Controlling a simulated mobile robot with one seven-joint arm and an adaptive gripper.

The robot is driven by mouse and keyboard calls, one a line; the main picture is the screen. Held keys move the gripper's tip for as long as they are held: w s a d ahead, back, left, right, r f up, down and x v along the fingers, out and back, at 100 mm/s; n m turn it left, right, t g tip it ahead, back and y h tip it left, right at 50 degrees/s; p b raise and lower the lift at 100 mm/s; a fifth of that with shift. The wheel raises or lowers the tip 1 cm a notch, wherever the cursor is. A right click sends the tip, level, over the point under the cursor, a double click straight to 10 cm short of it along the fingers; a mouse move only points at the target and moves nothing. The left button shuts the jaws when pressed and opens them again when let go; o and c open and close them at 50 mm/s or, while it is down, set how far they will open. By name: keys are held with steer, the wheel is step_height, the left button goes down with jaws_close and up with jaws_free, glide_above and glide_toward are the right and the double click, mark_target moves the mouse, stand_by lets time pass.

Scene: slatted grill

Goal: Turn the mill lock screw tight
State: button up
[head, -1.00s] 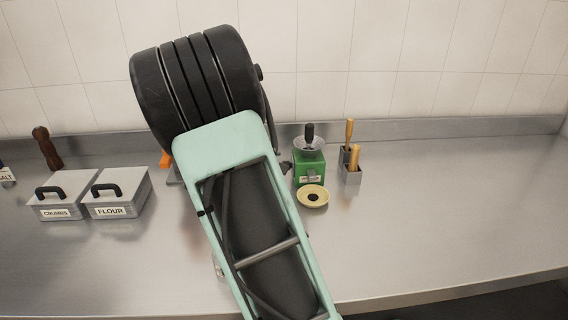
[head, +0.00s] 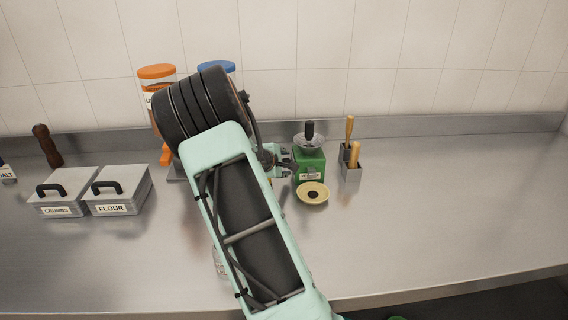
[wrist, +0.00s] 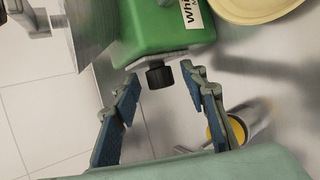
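The green mill (head: 309,164) stands on the steel counter with a metal hopper and dark knob on top. In the wrist view the mill body (wrist: 155,30) fills the upper middle. Its black lock screw (wrist: 159,76) sticks out from a grey bracket. My gripper (wrist: 163,80) is open, its blue-padded fingers pointing at the screw. The screw shows in the gap between the fingertips, and neither finger visibly touches it. In the head view my gripper (head: 287,160) is close against the mill's left side, and the lock screw cannot be made out there.
A cream dish (head: 313,193) sits in front of the mill. A metal holder (head: 350,173) with wooden-handled tools stands to its right. Flour (head: 118,201) and crumbs (head: 62,203) boxes and orange- and blue-lidded jars stand left. The right counter is clear.

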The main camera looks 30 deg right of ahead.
jaws_close()
steer(key=b, duration=0.3)
steer(key=shift+f, duration=0.3)
steer(key=b, duration=0.4)
steer(key=shift+f+t+h+b, duration=0.25)
steer(key=shift+t+h+b, duration=0.05)
steer(key=shift+t+b, duration=0.1)
steer(key=t+b, duration=0.1)
steer(key=b, duration=0.8)
steer(key=m+t+h+b, duration=0.1)
steer(key=b, duration=0.8)
steer(key=shift+s+a+f+h, duration=0.1)
steer(key=shift+f+h, duration=0.05)
steer(key=shift+h, duration=0.15)
steer(key=t+b, duration=0.1)
steer(key=b, duration=0.4)
steer(key=shift+m+h, duration=0.3)
steer(key=shift+h, duration=0.1)
steer(key=shift+m+t+h+b, duration=0.4)
steer(key=shift+t+h+b, duration=0.45)
steer(key=shift+b, duration=0.3)
